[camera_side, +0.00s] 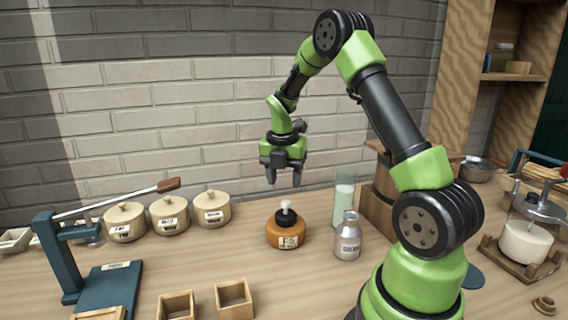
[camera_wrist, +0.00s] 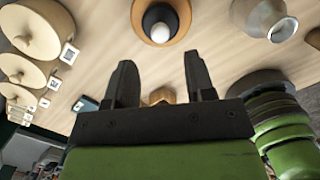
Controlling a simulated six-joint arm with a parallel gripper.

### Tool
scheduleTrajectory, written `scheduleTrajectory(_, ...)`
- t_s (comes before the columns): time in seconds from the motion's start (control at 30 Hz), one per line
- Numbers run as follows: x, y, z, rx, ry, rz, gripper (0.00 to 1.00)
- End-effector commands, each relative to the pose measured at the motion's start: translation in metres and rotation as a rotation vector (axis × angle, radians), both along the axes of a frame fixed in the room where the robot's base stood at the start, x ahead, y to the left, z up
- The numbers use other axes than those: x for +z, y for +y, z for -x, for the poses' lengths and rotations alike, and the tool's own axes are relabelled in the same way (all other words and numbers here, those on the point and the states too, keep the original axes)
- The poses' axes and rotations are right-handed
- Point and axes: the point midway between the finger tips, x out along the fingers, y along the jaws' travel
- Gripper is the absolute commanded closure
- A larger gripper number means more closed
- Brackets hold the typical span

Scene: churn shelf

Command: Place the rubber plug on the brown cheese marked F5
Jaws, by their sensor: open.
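The brown cheese (camera_side: 274,236) stands on the wooden table near the middle, with a pale label on its front that seems to read F5. The rubber plug (camera_side: 286,213), dark with a white knob on top, sits upright on the cheese. In the wrist view the cheese (camera_wrist: 183,16) and the plug (camera_wrist: 160,14) show at the top edge, partly cut off. My gripper (camera_side: 284,183) is open and empty, with its fingers pointing down above the plug and apart from it. In the wrist view both fingers (camera_wrist: 160,68) are spread with nothing between them.
A metal bottle (camera_side: 347,240) and a glass of pale liquid (camera_side: 344,200) stand right of the cheese. Several lidded cream pots (camera_side: 212,209) stand to the left, beyond a blue lever press (camera_side: 60,262). Two small wooden boxes (camera_side: 234,300) lie in front.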

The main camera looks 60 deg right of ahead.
Motion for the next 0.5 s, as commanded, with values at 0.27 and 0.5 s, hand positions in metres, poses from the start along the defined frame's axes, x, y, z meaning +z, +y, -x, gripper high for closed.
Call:
scheduleTrajectory(0.27, 0.04, 0.005, 0.001, -0.003, -0.002, 0.001, 0.51)
scheduleTrajectory(0.5, 0.084, 0.047, 0.005, -0.285, -0.138, -0.023, 0.51)
